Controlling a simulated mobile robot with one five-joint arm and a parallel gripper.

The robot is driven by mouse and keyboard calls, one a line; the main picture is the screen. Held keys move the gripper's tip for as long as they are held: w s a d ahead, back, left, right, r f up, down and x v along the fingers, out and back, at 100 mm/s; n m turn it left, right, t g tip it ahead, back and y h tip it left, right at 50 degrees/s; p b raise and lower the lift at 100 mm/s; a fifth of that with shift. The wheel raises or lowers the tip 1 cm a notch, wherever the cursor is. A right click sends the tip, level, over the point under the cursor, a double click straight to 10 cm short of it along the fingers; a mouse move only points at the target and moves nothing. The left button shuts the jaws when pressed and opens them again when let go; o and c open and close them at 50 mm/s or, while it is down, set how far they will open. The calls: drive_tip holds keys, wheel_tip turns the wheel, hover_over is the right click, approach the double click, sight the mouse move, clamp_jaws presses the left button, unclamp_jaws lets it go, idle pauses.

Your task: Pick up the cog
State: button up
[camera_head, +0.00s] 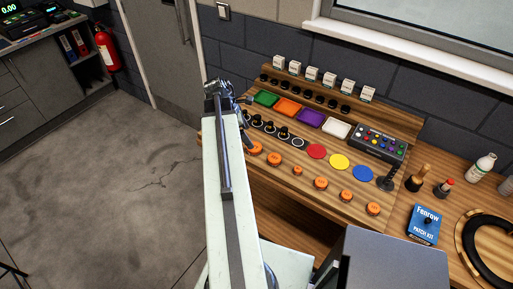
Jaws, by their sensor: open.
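I cannot make out a part that is clearly a cog. My gripper (240,98) is at the far end of my raised pale arm, over the left end of the wooden bench (337,198). It is open, small in view and partly hidden by the arm, and I see nothing held in it. Several small dark round parts (283,132) stand in a row on the bench, right of the gripper. Several orange round pieces (275,159) lie nearer the front edge. The arm hides the bench's left end.
A button box (378,144), bottles, a patch kit (425,224) and a black ring (489,250) are at right. Open floor lies left.

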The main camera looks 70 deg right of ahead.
drive_tip(key=b+x, duration=0.7)
drive_tip(key=x, duration=0.1)
drive_tip(key=shift+w, duration=0.15)
drive_tip(key=shift+r, duration=0.15)
drive_tip(key=c, duration=1.5)
